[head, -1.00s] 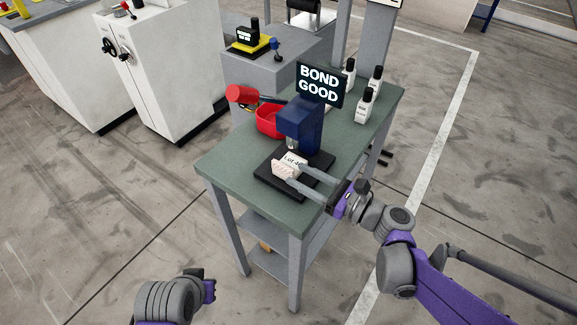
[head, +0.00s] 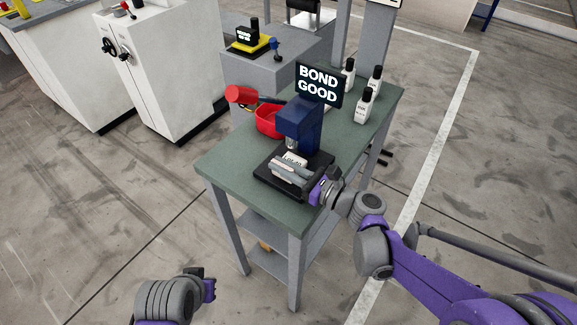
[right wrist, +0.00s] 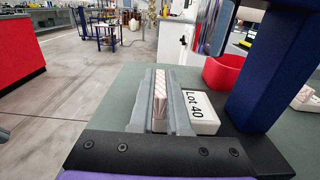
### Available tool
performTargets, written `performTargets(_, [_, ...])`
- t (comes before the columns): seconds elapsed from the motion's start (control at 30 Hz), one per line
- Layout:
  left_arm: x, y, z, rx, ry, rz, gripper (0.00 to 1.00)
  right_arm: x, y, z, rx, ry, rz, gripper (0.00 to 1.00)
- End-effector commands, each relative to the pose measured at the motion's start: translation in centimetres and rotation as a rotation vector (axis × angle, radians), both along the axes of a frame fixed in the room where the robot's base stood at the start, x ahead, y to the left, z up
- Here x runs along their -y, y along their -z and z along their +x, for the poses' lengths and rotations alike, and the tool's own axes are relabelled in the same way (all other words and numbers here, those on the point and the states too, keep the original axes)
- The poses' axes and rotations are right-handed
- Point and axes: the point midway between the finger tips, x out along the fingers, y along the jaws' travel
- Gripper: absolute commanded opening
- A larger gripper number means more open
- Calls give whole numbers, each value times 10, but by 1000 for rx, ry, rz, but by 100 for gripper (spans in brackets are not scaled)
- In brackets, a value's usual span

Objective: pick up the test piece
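The test piece, a pale strip with a reddish pattern, shows in the right wrist view (right wrist: 160,95) lengthwise between the two grey fingers of my right gripper (right wrist: 161,88). The fingers lie along both its sides with little or no gap. In the head view, my right gripper (head: 290,174) is at the black base plate (head: 264,186) of the blue press (head: 300,125), and its fingers largely hide the piece. A white block with a "Lot 40" label (right wrist: 200,108) lies just right of the fingers. My left gripper (head: 208,287) hangs low, clear of the table; its fingers are unclear.
The press stands on a green-topped table (head: 235,165). A sign (head: 318,84) reads "BOND GOOD". A red bin (head: 268,121) and several white bottles (head: 364,106) stand behind. The table's front left corner is clear.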

Motion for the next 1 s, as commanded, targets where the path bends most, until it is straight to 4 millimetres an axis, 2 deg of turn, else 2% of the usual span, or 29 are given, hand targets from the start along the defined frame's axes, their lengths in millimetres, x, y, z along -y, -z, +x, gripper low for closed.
performTargets(0.07, [0,0,0,0,0,0,0,0,0,0,0,0,0,0])
performTargets(0.57, [0,0,0,0,0,0,0,0,-1,0,0,0,0,0])
performTargets(0.77, [0,-3,0,1,0,0,0,0,-14,0,0,0,0,0])
performTargets(0.93, [0,-7,1,2,0,0,0,0,-36,0,0,0,0,0])
performTargets(1.0, [0,-7,1,2,0,0,0,11,-36,-6,0,5,-1,0])
